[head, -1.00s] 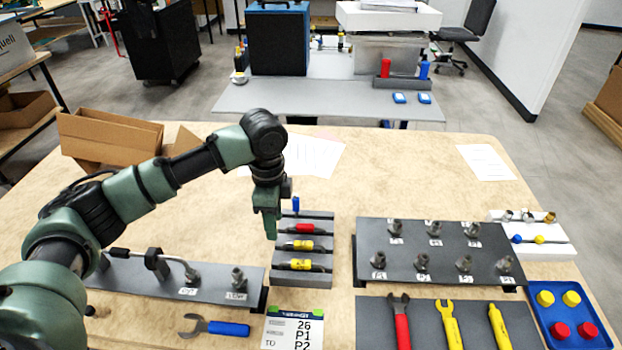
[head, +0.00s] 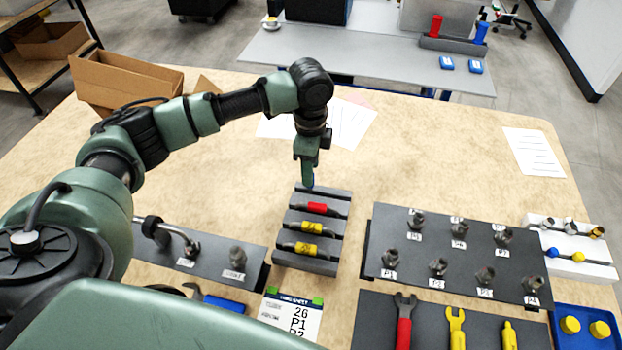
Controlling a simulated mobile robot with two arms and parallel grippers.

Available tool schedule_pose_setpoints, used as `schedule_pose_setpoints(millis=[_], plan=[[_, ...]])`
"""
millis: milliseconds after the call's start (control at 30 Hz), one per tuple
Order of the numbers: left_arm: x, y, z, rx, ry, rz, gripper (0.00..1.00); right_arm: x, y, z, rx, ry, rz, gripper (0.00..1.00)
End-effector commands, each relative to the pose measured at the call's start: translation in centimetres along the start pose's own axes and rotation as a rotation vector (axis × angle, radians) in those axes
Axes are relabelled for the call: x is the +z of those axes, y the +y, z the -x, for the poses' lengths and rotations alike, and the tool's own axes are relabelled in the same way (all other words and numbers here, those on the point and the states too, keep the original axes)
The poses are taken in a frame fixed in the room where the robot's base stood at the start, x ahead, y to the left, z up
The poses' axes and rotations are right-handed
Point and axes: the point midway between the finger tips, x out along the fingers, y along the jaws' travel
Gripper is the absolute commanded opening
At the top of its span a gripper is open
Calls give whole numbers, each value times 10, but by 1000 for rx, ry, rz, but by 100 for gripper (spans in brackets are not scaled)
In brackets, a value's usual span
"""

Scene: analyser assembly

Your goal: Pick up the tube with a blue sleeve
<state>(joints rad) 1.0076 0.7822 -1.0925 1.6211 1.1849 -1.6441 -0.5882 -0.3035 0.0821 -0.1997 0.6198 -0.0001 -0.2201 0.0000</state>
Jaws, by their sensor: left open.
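The grey tube rack (head: 285,258) stands near the middle of the table. Its slots hold a tube with a red sleeve (head: 317,208) and two tubes with yellow sleeves, the upper one (head: 311,227) and the lower one (head: 306,249). I cannot make out the tube with the blue sleeve now; my left gripper may hide it. My left gripper (head: 308,180) points down at the far end of the rack, above or at the far slot. It is open; its fingers overlap in this view, and I cannot tell whether it touches anything. My right gripper is not in view.
A dark panel with labelled fittings (head: 455,267) stands right of the rack. Another fitting panel (head: 212,263) lies left, partly behind my arm. Wrenches (head: 404,322), a blue tray (head: 560,340) and a label card (head: 291,316) lie at the front. Papers (head: 348,124) lie beyond the gripper.

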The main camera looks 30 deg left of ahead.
Motion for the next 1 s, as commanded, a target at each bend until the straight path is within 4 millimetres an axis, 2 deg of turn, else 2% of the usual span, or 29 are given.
schedule_pose_setpoints(millis=[133,300,567,733,1000], plan=[[1,5,-21,3,-3,1,43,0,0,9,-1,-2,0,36],[0,5,-41,1,-1,0,43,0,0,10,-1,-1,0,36],[0,4,-45,-1,-1,-1,43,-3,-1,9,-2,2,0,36],[0,4,-44,0,-1,-1,0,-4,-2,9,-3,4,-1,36],[1,4,-44,-1,-1,0,0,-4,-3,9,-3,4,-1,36]])
